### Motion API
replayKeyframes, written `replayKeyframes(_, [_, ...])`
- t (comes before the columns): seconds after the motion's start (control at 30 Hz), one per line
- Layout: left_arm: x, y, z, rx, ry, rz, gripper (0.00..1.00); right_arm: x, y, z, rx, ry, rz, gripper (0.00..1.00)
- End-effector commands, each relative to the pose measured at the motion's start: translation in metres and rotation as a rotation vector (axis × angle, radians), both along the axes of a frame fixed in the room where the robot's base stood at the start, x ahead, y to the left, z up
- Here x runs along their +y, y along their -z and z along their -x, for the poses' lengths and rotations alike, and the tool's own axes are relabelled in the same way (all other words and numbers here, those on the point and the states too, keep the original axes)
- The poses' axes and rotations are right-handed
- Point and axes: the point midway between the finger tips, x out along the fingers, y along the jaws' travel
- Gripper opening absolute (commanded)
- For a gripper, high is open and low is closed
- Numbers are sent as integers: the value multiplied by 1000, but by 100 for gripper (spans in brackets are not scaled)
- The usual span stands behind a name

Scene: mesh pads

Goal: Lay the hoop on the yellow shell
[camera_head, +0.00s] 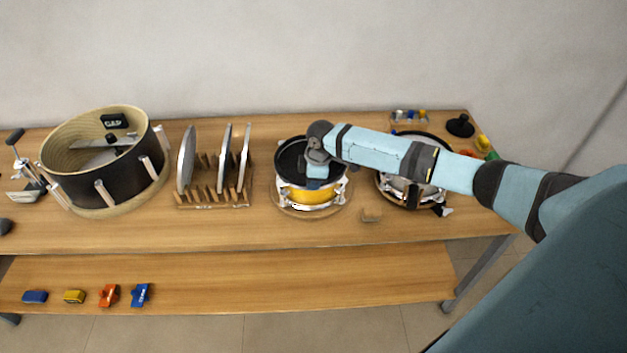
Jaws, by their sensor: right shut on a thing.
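The yellow shell (307,196) is a small drum body with silver fittings, upright on a round wooden base on the table. A dark round top covers it, and the hoop (284,149) appears as a dark rim around this top. My right gripper (318,184) points down at the front right of that rim and is shut on the hoop. The fingertips and part of the rim are hidden by the gripper and wrist. I cannot tell whether the hoop touches the shell all round. My left gripper is not in view.
A large black drum (118,172) stands at the left. A wooden rack (214,195) holds upright discs. Another round drum piece (389,187) lies under my right arm. Several coloured small parts (74,296) lie on the lower shelf.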

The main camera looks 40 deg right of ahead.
Motion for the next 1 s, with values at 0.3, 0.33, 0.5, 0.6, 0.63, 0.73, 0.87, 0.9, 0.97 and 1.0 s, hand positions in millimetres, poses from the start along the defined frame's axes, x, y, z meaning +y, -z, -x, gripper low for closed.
replayKeyframes(0.3, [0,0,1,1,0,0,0,0,1,0,1,-1,0,40])
replayKeyframes(0.33, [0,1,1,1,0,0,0,0,1,1,2,0,0,40])
replayKeyframes(0.5, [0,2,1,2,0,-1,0,0,-6,1,-1,-1,-1,40])
replayKeyframes(0.6, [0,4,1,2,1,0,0,-2,-21,2,-2,-2,0,40])
replayKeyframes(0.63, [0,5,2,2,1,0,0,-3,-27,2,-2,-2,0,40])
replayKeyframes(0.73, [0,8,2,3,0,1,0,-5,-50,3,-4,-2,0,40])
replayKeyframes(0.87, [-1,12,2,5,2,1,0,-8,-80,6,-4,-2,0,40])
replayKeyframes(0.9, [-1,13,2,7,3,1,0,-9,-89,6,-5,-2,1,40])
replayKeyframes(0.97, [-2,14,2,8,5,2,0,-10,-101,7,-3,-1,1,40])
replayKeyframes(1.0, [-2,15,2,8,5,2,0,-10,-108,8,-3,-2,-1,40])
